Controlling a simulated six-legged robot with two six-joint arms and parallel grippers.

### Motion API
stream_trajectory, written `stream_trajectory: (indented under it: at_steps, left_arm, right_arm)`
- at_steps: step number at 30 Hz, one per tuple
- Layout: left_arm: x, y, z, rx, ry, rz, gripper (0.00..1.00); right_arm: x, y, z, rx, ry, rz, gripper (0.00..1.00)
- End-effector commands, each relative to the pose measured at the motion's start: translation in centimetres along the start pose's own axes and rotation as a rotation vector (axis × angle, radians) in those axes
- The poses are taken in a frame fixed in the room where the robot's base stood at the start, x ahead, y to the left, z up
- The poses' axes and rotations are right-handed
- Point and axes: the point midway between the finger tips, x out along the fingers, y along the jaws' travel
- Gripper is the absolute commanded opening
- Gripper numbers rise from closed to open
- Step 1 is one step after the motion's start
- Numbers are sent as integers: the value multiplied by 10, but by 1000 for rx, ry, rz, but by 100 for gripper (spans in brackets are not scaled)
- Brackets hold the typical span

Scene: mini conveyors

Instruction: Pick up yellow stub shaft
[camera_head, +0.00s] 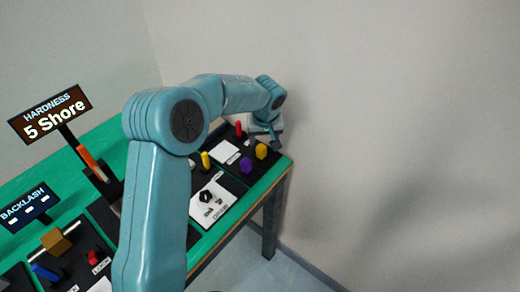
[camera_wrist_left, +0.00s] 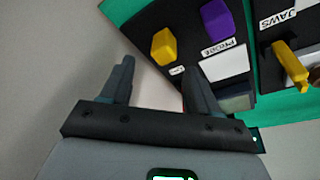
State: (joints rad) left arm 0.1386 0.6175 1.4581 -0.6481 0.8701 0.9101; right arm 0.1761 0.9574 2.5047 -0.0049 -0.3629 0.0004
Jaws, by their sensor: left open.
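A short yellow piece (camera_head: 261,152), which looks like the yellow stub shaft, stands on a black panel at the table's far right end. It also shows in the left wrist view (camera_wrist_left: 164,47), ahead of the fingers. A purple block (camera_head: 246,165) stands beside it, also in the left wrist view (camera_wrist_left: 217,20). My left gripper (camera_head: 274,132) is above the table's far end, close behind the yellow piece. In the left wrist view my left gripper (camera_wrist_left: 155,85) is open, with nothing between its fingers. My right gripper is not in view.
A yellow handle (camera_head: 205,160) stands by the JAWS label, and a red knob (camera_head: 238,129) lies beyond. The green table (camera_head: 232,218) carries several black panels and signs such as the HARDNESS display (camera_head: 50,114). A wall (camera_head: 400,120) rises behind; the table's right edge is near.

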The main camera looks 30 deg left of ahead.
Motion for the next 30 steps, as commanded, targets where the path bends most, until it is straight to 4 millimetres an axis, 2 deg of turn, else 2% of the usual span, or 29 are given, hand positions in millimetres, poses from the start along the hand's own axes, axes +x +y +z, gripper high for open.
stream_trajectory:
  at_steps: [5, 12, 15, 22, 23, 28, 30]
  left_arm:
    - [13, 0, 1, 1, -1, 0, 61]
    - [50, -8, 1, 1, -4, -1, 61]
    - [60, -8, 0, 0, -1, 0, 61]
    - [63, -9, -1, 0, 0, 1, 61]
    - [63, -9, -1, 0, 0, 1, 57]
    - [63, -9, -1, 0, 0, 1, 2]
    - [63, -9, -1, 0, 0, 1, 0]
  right_arm:
    - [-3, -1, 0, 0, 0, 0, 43]
    - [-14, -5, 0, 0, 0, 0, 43]
    - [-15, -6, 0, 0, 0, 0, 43]
    - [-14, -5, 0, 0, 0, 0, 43]
    - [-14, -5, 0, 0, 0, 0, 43]
    - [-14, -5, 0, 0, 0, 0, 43]
    - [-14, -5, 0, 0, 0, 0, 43]
